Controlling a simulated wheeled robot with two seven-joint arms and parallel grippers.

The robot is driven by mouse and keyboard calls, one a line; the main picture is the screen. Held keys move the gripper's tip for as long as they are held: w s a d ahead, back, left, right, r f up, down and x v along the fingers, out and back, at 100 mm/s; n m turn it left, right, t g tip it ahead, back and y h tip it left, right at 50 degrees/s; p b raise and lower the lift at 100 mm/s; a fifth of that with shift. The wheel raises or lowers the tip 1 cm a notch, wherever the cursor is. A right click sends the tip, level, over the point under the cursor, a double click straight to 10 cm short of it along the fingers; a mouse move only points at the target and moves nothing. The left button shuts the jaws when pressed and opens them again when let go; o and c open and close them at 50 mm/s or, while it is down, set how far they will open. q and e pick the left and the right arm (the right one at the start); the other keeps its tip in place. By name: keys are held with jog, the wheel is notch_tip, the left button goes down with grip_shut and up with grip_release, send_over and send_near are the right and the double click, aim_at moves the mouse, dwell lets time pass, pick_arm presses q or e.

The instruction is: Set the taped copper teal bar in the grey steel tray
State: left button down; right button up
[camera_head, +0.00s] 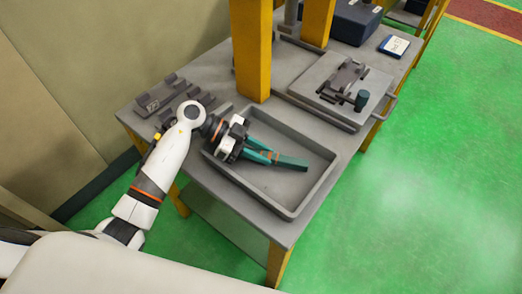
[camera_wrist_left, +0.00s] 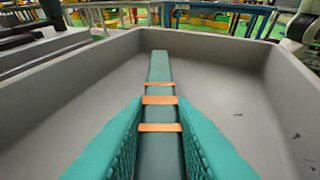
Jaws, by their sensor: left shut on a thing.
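The teal bar (camera_head: 292,162) shows in the head view over the floor of the grey steel tray (camera_head: 280,188). In the left wrist view the bar (camera_wrist_left: 159,72) points away from me, with several copper-orange tape bands across it. My left gripper (camera_head: 268,157) has teal fingers and is shut on the near part of the bar. In the left wrist view its fingers (camera_wrist_left: 160,135) flank the bar. The bar lies within the tray's walls (camera_wrist_left: 225,47); I cannot tell whether it touches the floor. My right gripper is in neither view.
The tray stands on a grey table (camera_head: 225,195) near its front edge. A yellow post (camera_head: 251,50) rises behind it. A grey plate with a fixture (camera_head: 345,80) and a dark teal cylinder (camera_head: 361,100) lies behind right. Dark brackets (camera_head: 160,95) lie at left. Much of the tray floor is bare.

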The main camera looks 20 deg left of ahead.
pick_arm(q)
jog(key=shift+f, duration=0.5)
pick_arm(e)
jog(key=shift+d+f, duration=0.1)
